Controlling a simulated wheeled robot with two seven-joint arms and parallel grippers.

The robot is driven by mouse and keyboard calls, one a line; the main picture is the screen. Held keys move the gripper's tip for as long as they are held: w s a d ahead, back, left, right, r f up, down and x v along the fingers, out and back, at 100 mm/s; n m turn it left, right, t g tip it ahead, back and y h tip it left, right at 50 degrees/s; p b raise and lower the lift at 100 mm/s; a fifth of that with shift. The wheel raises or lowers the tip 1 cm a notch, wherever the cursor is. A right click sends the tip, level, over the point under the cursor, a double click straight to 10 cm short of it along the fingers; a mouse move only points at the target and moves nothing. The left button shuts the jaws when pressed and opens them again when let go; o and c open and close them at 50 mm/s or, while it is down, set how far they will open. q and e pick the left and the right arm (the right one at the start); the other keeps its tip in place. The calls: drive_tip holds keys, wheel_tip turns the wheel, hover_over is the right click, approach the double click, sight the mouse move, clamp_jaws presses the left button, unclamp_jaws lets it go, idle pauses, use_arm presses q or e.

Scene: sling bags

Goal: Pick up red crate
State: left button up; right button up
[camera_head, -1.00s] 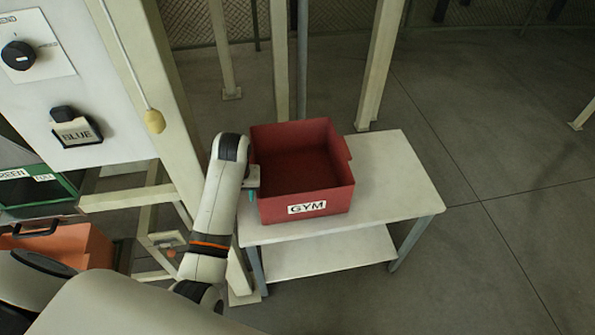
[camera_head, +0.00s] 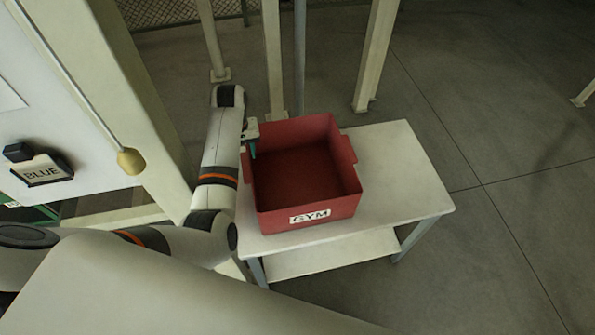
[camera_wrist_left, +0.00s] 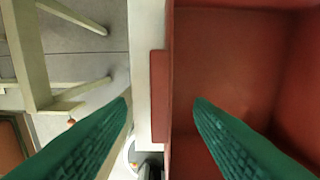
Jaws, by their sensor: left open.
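The red crate (camera_head: 276,220) with a white GYM label stands upright and open-topped on a white table (camera_head: 405,185). It looks empty. My left gripper (camera_head: 251,147) is open at the crate's far left side, at its upper edge. In the left wrist view, the green fingers of the left gripper (camera_wrist_left: 162,104) are spread either side of the crate's side ledge (camera_wrist_left: 160,85) and wall. One finger is over the crate's inside and the other is outside it. I cannot tell whether they touch it. My right gripper is not in view.
A panel with a BLUE label (camera_head: 42,172) and a hanging yellow pull (camera_head: 130,161) are at the left, near my left arm. Pale posts (camera_head: 375,55) stand behind the table. The floor (camera_head: 500,130) at the right is clear.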

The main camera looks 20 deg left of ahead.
sight(245, 166)
use_arm(q)
wheel_tip(245, 166, down, 2)
drive_tip(key=shift+s+d+f, duration=0.1)
drive_tip(key=shift+s, duration=0.05)
drive_tip(key=shift+f, duration=0.3)
drive_tip(key=f, duration=0.4)
drive_tip(key=shift+s+d+f+p, duration=0.15)
drive_tip(key=shift+s+p, duration=0.05)
drive_tip(key=shift+p, duration=0.1)
drive_tip(key=shift+f, duration=0.5)
drive_tip(key=shift+w, duration=0.1)
drive_tip(key=c, duration=0.8)
clamp_jaws()
drive_tip(key=shift+r, duration=0.1)
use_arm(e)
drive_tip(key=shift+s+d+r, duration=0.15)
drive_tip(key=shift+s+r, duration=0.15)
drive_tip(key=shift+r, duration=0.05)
